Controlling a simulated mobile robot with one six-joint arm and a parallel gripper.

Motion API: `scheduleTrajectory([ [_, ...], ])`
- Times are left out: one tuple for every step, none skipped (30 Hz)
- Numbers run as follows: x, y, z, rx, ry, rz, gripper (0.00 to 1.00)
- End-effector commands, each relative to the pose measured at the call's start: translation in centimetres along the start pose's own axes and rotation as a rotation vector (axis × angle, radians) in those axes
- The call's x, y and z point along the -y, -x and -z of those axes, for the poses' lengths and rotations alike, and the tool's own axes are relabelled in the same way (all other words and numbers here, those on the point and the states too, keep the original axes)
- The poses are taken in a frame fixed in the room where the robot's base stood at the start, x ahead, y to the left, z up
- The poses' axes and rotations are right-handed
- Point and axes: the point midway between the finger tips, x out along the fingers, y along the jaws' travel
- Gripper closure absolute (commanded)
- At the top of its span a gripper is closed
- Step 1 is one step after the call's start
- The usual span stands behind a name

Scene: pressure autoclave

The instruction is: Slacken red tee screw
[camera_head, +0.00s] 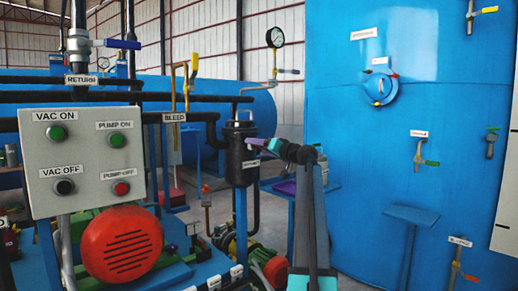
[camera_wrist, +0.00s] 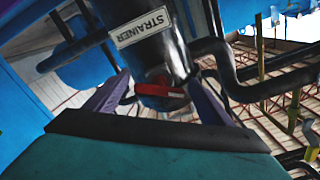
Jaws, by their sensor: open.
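The red tee screw (camera_wrist: 160,88) shows in the wrist view as a red crossbar at the near end of the dark strainer (camera_wrist: 140,12), below its STRAINER label. My gripper (camera_wrist: 157,78) is open, with one purple finger on each side of the crossbar. The fingers look apart from the bar; how far the bar lies from the fingertips I cannot tell. In the head view the black strainer (camera_head: 237,175) stands at the middle, and my gripper (camera_head: 261,145) reaches to its right upper side. I cannot make out the red screw there.
Black pipes (camera_wrist: 250,70) run close to the right of the strainer in the wrist view. A grey control box (camera_head: 84,155) and a red motor cover (camera_head: 121,244) stand at the left. A blue tank (camera_head: 345,120) with valves fills the right.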

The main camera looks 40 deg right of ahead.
Motion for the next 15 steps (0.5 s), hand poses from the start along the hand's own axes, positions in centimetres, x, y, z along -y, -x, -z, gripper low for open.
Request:
scheduleTrajectory([
  [0.0,0.3,0.0,0.000,0.000,0.000,0.25],
  [0.1,0.6,0.0,0.000,0.000,0.000,0.25],
  [0.1,0.9,0.0,0.000,0.000,0.000,0.25],
  [0.1,1.1,0.0,-0.001,0.000,-0.001,0.25],
  [0.1,1.4,0.0,-0.001,0.000,-0.001,0.25],
  [0.1,1.9,0.0,-0.001,0.000,-0.001,0.25],
  [0.1,2.2,0.0,-0.001,0.000,-0.001,0.25],
  [0.1,2.6,0.0,-0.001,0.000,-0.001,0.25],
  [0.1,3.1,0.0,-0.002,0.000,-0.001,0.25],
  [0.1,3.5,0.0,-0.002,0.000,-0.001,0.25],
  [0.1,3.9,0.0,-0.002,0.000,-0.001,0.25],
  [0.1,4.5,0.0,-0.001,0.001,-0.001,0.25],
  [0.1,5.0,0.0,-0.001,0.001,-0.001,0.25],
  [0.1,5.4,0.0,-0.001,0.001,-0.001,0.25],
  [0.1,6.0,0.0,-0.001,0.001,-0.001,0.25],
])
